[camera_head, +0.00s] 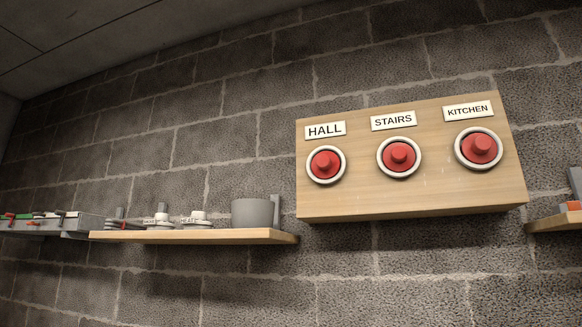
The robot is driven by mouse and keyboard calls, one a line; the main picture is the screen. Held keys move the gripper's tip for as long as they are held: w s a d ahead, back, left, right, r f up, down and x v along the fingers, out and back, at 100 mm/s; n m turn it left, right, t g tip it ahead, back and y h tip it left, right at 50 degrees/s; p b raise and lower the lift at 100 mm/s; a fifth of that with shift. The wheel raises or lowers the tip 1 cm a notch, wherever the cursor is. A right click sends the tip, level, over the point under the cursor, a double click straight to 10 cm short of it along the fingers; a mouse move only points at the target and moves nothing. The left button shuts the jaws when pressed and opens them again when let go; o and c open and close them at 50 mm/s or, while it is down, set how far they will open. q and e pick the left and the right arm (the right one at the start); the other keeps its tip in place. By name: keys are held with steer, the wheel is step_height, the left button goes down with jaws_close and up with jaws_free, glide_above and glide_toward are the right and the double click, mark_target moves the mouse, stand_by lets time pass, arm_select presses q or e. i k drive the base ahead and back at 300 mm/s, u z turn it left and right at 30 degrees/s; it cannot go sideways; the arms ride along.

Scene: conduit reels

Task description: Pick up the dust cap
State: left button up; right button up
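Three red caps with a central knob sit in white rings on a wooden board (360,195) on the wall. The left red cap (325,164) is under the label HALL (325,130). The middle red cap (399,156) is under the label STAIRS (394,121). The right red cap (479,147) is under the label KITCHEN (468,110). I cannot tell from the picture which one the task's dust cap is. Neither of my grippers is in view.
A wooden shelf (250,236) left of the board holds a grey cup (252,213) and small white labelled pieces (196,219). A grey tray (40,226) with coloured items is at the far left. Another shelf (556,222) is partly visible at the right edge.

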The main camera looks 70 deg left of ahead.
mark_target(326, 165)
steer(key=u, duration=2.1)
